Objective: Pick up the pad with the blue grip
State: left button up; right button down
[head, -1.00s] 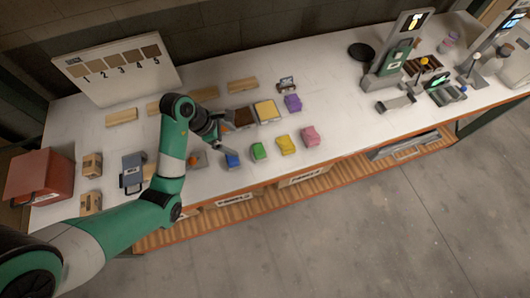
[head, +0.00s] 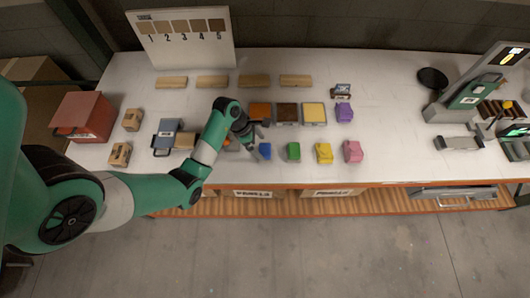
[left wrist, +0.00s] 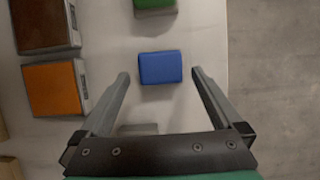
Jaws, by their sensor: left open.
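The pad with the blue grip (head: 265,152) stands on the white table near its front edge. It also shows in the left wrist view (left wrist: 161,68) as a blue block. My left gripper (head: 253,141) is open and empty, close to the pad in the head view. In the left wrist view its two fingertips (left wrist: 160,73) appear on either side of the blue grip with a gap at each side. I cannot tell the exact height of the fingertips above the table. My right gripper is in neither view.
Green (head: 293,152), yellow (head: 324,153) and pink (head: 353,151) pads stand to the right, and a purple one (head: 344,112) behind. An orange pad (head: 228,144) is partly hidden by my arm.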

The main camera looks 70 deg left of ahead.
aim_at(264, 149)
pick_arm(q)
jog(key=b+x, duration=0.1)
jog(key=x, duration=0.3)
jog(key=shift+w+d+f, duration=0.1)
jog(key=shift+w+f, duration=0.05)
jog(key=shift+f, duration=0.1)
jog(key=c, duration=1.1)
jog(key=shift+r, duration=0.15)
